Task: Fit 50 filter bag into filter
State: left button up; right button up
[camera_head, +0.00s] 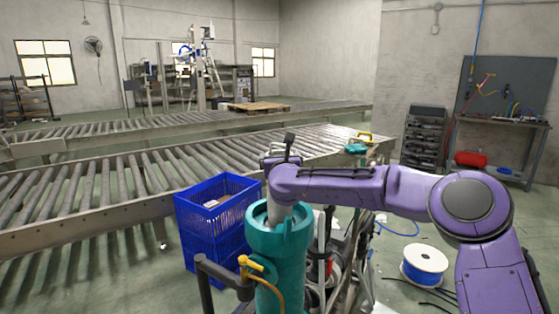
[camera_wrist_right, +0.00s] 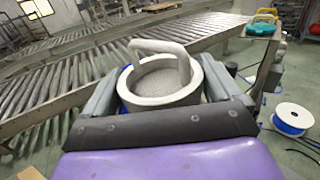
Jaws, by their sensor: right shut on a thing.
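The filter is an upright teal cylindrical housing (camera_head: 278,275) with its top open. The filter bag (camera_wrist_right: 170,78) is a light grey, mesh-like cup with a pale rim and a loop handle. My right gripper (camera_wrist_right: 160,88) is shut on it, one finger on each side of the rim. In the head view the right gripper (camera_head: 282,168) is over the filter's mouth. The bag's grey lower part (camera_head: 280,212) goes down inside the mouth's outline; how deep it sits is hidden by the housing wall. My left gripper is not in view.
Stacked blue crates (camera_head: 217,222) stand left of the filter. A teal lid-like part with a yellow handle (camera_head: 355,148) is behind at the right. Roller conveyors (camera_head: 110,190) run behind. A white-and-blue spool (camera_head: 424,262) and loose cables lie on the floor at right.

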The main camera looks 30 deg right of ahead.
jog(key=shift+r, duration=0.4)
dwell(0.3)
dwell(0.6)
jog(key=shift+b, duration=0.45)
dwell(0.5)
jog(key=shift+f+b, duration=0.1)
jog(key=shift+b, duration=0.2)
